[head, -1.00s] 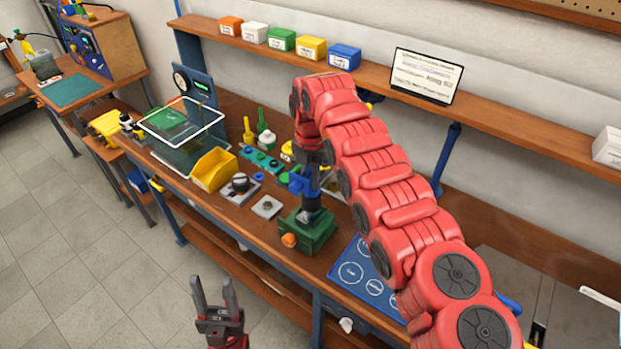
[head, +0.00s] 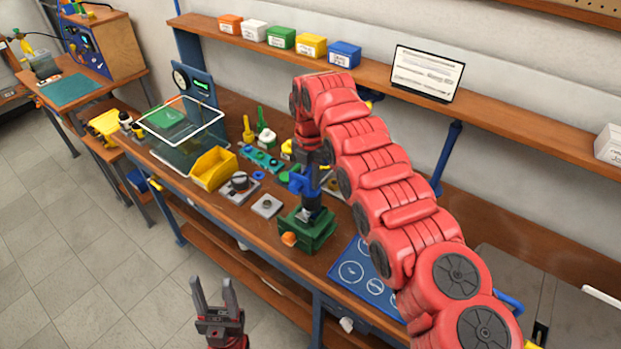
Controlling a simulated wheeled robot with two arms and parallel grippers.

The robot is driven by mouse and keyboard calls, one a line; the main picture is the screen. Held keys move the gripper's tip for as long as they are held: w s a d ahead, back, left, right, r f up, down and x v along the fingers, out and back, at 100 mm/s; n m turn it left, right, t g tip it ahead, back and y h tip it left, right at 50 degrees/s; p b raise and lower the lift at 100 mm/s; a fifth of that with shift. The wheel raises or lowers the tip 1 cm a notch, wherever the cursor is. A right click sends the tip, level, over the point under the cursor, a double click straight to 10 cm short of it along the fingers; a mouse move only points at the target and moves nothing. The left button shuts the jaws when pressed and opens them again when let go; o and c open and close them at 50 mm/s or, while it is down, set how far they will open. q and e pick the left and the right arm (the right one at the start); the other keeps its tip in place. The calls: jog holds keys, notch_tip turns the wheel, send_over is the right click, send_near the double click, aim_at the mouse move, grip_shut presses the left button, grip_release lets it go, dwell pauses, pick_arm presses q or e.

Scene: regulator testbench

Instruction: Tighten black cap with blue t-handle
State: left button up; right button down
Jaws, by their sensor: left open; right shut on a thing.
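My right gripper (head: 308,160) points down over the bench and is shut on the blue t-handle (head: 302,183). The arm hides part of the gripper and the handle. The handle stands upright above a green fixture (head: 309,232) near the bench's front edge. A dark part that looks like the black cap (head: 311,211) sits at the top of the fixture, under the handle. I cannot tell how far the handle is seated in it. My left gripper (head: 213,294) is open and empty, in front of the bench over the floor.
A yellow bin (head: 213,168), a grey plate (head: 267,206) and a block with a round knob (head: 240,185) lie left of the fixture. A blue mat with white circles (head: 352,272) lies to the right. Small coloured boxes stand on the shelf (head: 380,80) behind.

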dwell(0.4)
jog(key=shift+m, duration=0.4)
jog(key=shift+m+b, duration=0.35)
jog(key=shift+m, duration=0.05)
jog(key=shift+m, duration=0.3)
jog(key=shift+r+m, duration=0.1)
jog(key=shift+m, duration=0.4)
jog(key=shift+w+m, duration=0.1)
jog(key=shift+m, duration=0.7)
